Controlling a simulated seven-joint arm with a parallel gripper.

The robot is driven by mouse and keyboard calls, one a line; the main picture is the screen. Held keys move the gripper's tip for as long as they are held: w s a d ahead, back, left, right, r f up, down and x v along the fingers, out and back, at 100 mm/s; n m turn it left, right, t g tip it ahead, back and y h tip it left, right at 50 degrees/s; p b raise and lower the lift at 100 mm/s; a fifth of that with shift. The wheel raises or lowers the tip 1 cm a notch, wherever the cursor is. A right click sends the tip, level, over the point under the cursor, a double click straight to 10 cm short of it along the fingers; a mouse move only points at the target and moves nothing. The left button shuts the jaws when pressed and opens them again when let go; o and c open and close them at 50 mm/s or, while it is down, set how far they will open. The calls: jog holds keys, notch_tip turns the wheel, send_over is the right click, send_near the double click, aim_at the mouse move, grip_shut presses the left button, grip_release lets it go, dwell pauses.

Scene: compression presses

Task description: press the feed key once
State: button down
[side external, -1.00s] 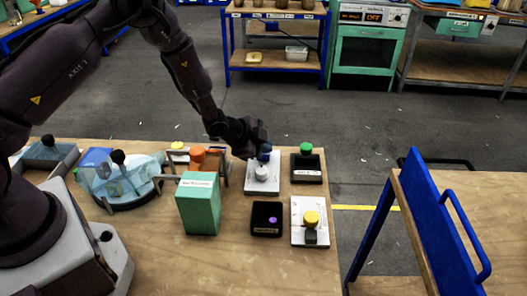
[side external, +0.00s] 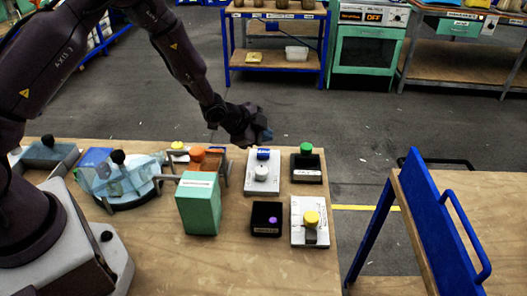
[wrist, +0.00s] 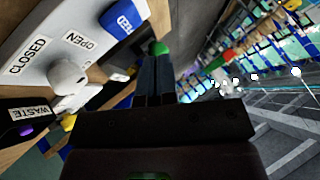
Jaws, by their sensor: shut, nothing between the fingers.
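A blue key (side external: 263,154) sits at the far end of a white panel (side external: 249,185), behind a round white-grey knob (side external: 261,173). In the wrist view the blue key (wrist: 120,18) has a white label that I cannot read surely. The knob (wrist: 68,77) stands beside the OPEN and CLOSED labels there. My gripper (side external: 264,135) is shut and empty, above and just behind the blue key, apart from it. In the wrist view its dark fingers (wrist: 154,75) are together, to the right of the panel.
A green button (side external: 306,148) on a black base is right of the panel. A yellow button (side external: 311,217) and a black box (side external: 266,225) with a purple button are nearer. A green box (side external: 198,205), orange part (side external: 197,155) and clear dome (side external: 105,182) stand left.

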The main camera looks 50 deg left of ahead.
aim_at(264, 154)
jog(key=shift+r, duration=1.55)
jog(key=shift+r, duration=0.1)
jog(key=s+a+r+n+g+y, duration=0.1)
jog(key=s+r+n, duration=0.2)
jog(key=s+r, duration=0.5)
jog(key=s+r+n+y, duration=0.1)
jog(key=s+r+n, duration=0.2)
jog(key=r, duration=0.8)
jog(key=s+d+r+n+g, duration=0.1)
jog(key=s+r+n, duration=0.1)
jog(key=s, duration=0.8)
jog(key=s+d+r+n+g, duration=0.1)
jog(key=s+r+n, duration=0.1)
jog(key=s, duration=0.8)
jog(key=shift+d+r+n+h, duration=0.2)
jog(key=shift+r+n+h, duration=0.15)
jog(key=shift+r, duration=0.4)
jog(key=shift+s, duration=0.1)
